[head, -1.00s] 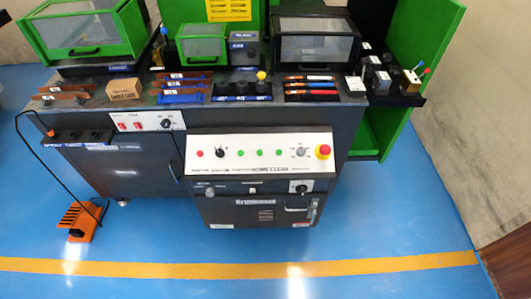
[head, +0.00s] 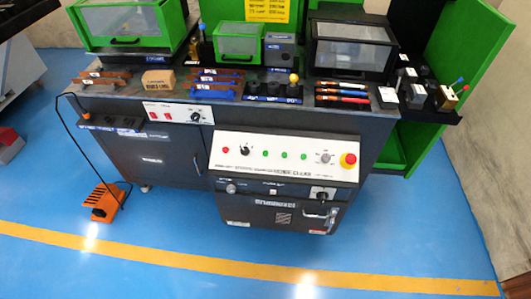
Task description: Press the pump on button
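The busbar bender's white control panel (head: 250,157) slopes at the front of the dark machine, near the middle of the head view. It carries a red button or lamp (head: 226,149) at the left, a black selector knob (head: 245,151), several green buttons or lamps (head: 284,155), a grey selector (head: 325,157) and a large red mushroom button on a yellow collar (head: 348,160). The labels are too small to read, so I cannot tell which one is the pump on button. Neither of my grippers is in view.
Busbars (head: 218,83), marker pens (head: 341,95) and a cardboard box (head: 159,80) lie on the bench top. An orange foot pedal (head: 105,202) with a black cable stands on the floor at left. The blue floor (head: 180,222) before the machine is clear.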

